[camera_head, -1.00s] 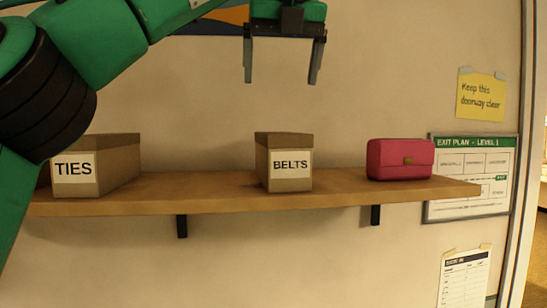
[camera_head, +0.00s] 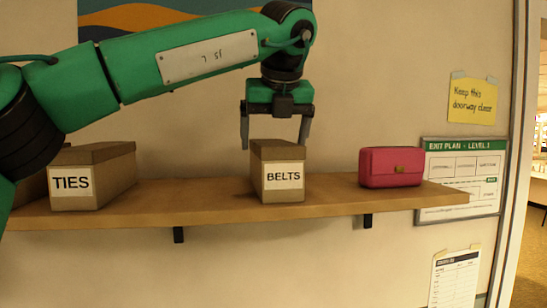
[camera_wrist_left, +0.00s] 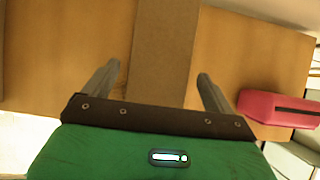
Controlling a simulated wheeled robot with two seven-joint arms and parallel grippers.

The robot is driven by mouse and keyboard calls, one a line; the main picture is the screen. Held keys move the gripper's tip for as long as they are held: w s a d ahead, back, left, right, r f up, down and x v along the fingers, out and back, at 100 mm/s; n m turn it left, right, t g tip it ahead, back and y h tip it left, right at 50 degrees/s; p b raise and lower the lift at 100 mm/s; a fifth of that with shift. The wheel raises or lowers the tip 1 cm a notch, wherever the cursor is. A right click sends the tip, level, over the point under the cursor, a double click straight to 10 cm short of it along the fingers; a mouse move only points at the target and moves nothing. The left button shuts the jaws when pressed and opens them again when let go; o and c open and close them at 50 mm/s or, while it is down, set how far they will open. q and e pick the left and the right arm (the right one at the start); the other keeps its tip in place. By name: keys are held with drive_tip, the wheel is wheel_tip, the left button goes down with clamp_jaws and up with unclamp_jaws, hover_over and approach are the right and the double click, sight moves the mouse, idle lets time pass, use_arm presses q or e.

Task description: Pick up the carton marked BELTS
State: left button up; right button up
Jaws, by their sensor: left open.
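The carton marked BELTS (camera_head: 283,177) is a brown box with a white label, upright on the wooden shelf (camera_head: 210,205). My left gripper (camera_head: 275,145) points down over it, open, with one finger to each side of the carton's top. In the left wrist view the carton's brown top (camera_wrist_left: 163,60) lies between the two fingers (camera_wrist_left: 155,85), with a gap on each side. The fingers do not appear to touch it. My right gripper is not in view.
A carton marked TIES (camera_head: 92,178) stands on the shelf at left, partly hiding another box. A pink bag (camera_head: 391,167) sits right of the BELTS carton and also shows in the wrist view (camera_wrist_left: 278,107). Bare shelf lies between them.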

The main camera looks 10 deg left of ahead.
use_arm(q)
drive_tip(key=x, duration=0.2)
drive_tip(key=shift+w+a+f, duration=0.15)
drive_tip(key=shift+w+a, duration=0.1)
drive_tip(key=shift+w, duration=0.05)
drive_tip(key=shift+s+d, duration=0.1)
drive_tip(key=shift+s, duration=0.05)
drive_tip(key=c, duration=1.2)
